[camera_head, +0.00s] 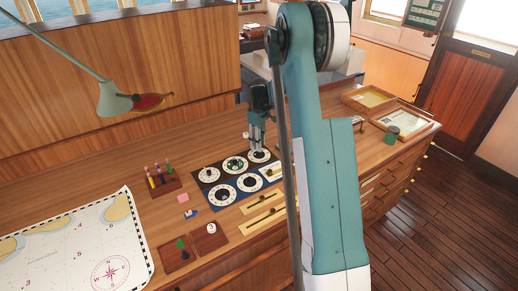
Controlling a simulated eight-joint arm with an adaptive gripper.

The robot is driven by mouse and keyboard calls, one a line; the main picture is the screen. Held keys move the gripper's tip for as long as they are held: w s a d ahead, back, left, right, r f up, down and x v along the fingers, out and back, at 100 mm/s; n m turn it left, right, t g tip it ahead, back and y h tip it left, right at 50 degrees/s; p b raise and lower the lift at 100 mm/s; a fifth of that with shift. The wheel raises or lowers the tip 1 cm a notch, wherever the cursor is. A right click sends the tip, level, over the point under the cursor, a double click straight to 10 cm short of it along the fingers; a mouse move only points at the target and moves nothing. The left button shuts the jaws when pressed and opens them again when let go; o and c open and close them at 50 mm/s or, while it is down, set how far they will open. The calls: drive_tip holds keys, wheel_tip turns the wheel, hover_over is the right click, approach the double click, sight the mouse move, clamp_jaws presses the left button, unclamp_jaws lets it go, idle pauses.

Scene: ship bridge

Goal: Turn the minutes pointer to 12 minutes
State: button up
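A dark panel with several round white-ringed dials lies on the wooden desk. My gripper (257,147) points down at the far-right dial (259,157), its fingertips at or just above that dial's middle. The fingers partly cover the dial, and I cannot tell if they touch or grip its pointer. Other dials are the far-middle dial (235,164), the far-left dial (209,175), the near-left dial (222,195) and the near-middle dial (249,183). The labels are too small to read, so I cannot tell which dial bears the minutes pointer or where it points.
Brass-coloured slider plates (263,204) lie in front of the panel. A peg rack (163,180), a pink block (183,198) and a sea chart (75,245) are to the left. A green cup (392,134) and a framed tray (402,122) stand right. A lamp (115,100) overhangs the left side.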

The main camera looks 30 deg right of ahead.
drive_tip(key=shift+f, duration=1.7)
drive_tip(key=c, duration=0.9)
